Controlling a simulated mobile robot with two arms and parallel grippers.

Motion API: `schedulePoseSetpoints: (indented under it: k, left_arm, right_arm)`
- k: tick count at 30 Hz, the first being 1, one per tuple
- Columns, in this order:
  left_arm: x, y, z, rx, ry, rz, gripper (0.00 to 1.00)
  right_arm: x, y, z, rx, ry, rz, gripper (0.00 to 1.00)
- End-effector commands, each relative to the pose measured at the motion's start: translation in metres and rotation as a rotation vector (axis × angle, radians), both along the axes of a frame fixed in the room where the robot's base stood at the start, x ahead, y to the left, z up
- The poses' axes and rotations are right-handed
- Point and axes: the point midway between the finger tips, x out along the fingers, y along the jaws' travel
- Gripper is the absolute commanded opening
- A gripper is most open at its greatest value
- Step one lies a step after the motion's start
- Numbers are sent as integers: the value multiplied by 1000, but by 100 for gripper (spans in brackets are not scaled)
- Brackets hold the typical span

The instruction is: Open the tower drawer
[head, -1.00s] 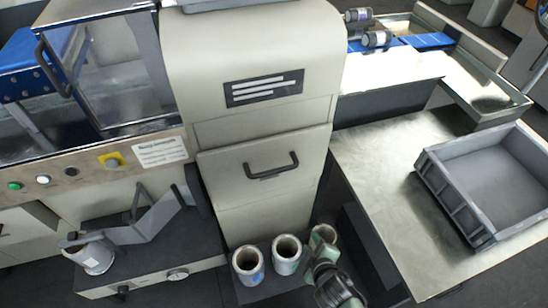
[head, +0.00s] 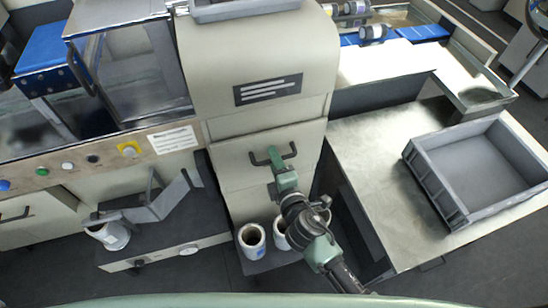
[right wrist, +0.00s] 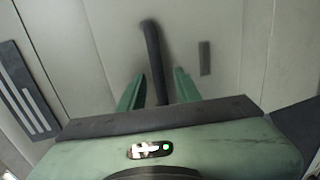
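The tower drawer (head: 232,172) is a cream front panel on the tall machine, below the dark label plate, and looks closed. Its dark bar handle (head: 292,150) is partly hidden by my right gripper (head: 276,157), which reaches up to it from below. In the right wrist view the handle (right wrist: 153,55) runs between the two green fingers of my right gripper (right wrist: 158,88). The fingers are apart, one on each side of the bar, with gaps visible. My left gripper is not in view.
A metal table (head: 375,180) with a grey tray (head: 452,195) is at right. A dark shelf with a bent bracket (head: 160,205) is at left.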

Motion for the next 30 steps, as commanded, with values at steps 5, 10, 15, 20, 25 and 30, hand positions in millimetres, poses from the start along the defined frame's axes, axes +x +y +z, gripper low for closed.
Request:
schedulePoseSetpoints:
  k: [5,10,15,20,25,30]
  left_arm:
    - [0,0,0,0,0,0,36]
    - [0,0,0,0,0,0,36]
    - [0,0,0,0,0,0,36]
    - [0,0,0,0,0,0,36]
    - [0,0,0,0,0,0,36]
    - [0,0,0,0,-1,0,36]
  right_arm:
    - [6,2,-1,1,0,0,33]
    - [6,2,-1,1,0,0,33]
    - [5,2,-1,2,1,0,0]
    - [5,2,-1,2,2,0,0]
    - [5,1,-1,2,2,0,0]
    - [5,1,-1,1,1,0,0]
